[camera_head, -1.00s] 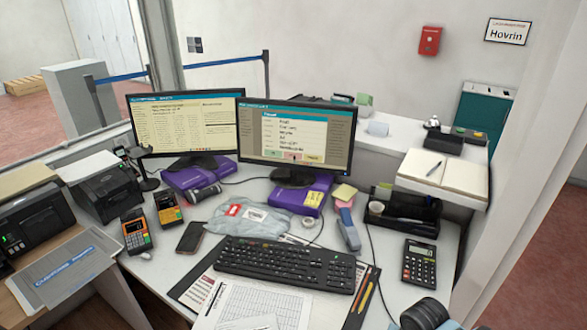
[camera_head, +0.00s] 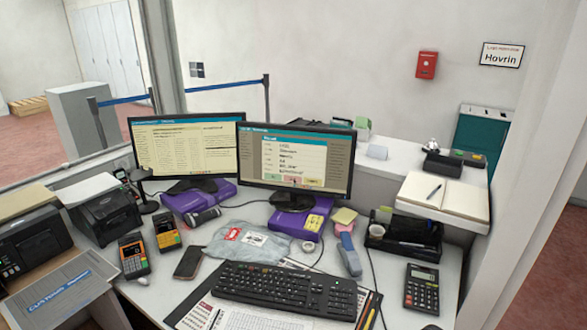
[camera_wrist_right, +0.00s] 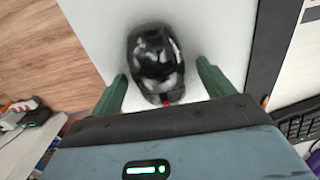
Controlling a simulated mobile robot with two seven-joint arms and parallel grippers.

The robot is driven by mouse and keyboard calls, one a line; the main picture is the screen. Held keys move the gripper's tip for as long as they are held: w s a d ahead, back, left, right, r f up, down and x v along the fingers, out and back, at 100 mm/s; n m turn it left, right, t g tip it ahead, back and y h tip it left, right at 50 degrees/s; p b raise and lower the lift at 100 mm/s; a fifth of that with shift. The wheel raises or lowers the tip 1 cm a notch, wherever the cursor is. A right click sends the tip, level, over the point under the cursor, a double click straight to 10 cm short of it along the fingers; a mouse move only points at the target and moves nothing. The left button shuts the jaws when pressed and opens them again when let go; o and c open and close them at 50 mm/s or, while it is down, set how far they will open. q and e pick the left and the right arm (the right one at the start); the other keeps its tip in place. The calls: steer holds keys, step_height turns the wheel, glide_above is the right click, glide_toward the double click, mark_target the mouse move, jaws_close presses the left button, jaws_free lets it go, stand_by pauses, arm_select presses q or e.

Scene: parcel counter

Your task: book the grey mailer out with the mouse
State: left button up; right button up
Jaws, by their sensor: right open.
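The grey mailer (camera_head: 240,246) lies flat on the desk behind the keyboard, with a red and a white label on top. The right monitor (camera_head: 293,160) shows a pop-up with green, red and yellow buttons; a small pointer seems to be on the red one. In the right wrist view a glossy black mouse (camera_wrist_right: 157,55) lies on the white desk. My right gripper (camera_wrist_right: 161,77) is open, its green fingers on either side of the mouse with gaps showing. I cannot make out this mouse in the head view. My left gripper is not in view.
The keyboard (camera_head: 286,288) rests on a dark desk mat with papers and pencils. A calculator (camera_head: 421,288) and a black organiser (camera_head: 404,234) stand to the right. A phone (camera_head: 189,262) and card terminals (camera_head: 133,256) stand to the left.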

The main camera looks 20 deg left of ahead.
step_height(320, 180, up, 8)
steer(key=shift+f+p, duration=0.1)
steer(key=shift+p, duration=0.55)
steer(key=shift+s, duration=0.1)
steer(key=s+a+f, duration=0.1)
steer(key=s, duration=0.1)
steer(key=s+a+n+y, duration=0.1)
steer(key=s, duration=0.1)
steer(key=s+a+f+n, duration=0.1)
steer(key=s, duration=0.2)
steer(key=shift+a+f+y, duration=0.3)
steer(key=shift+a+f, duration=0.05)
steer(key=shift+a, duration=0.05)
steer(key=shift+n+t+y, duration=0.4)
steer(key=shift+n+y, duration=0.2)
steer(key=shift+n, duration=0.3)
steer(key=s, duration=0.6)
steer(key=shift+s+a+f, duration=0.15)
steer(key=shift+a+f, duration=0.1)
steer(key=s+d+r+n+t+h, duration=0.1)
steer(key=s+d+r+h, duration=0.2)
steer(key=s+d, duration=1.2)
steer(key=w+a+f+t+y, duration=0.2)
steer(key=w+a+f+t, duration=0.2)
steer(key=f+t, duration=0.3)
steer(key=shift+w+f+n+t, duration=0.35)
steer(key=shift+w+f, duration=0.25)
steer(key=shift+f, duration=0.9)
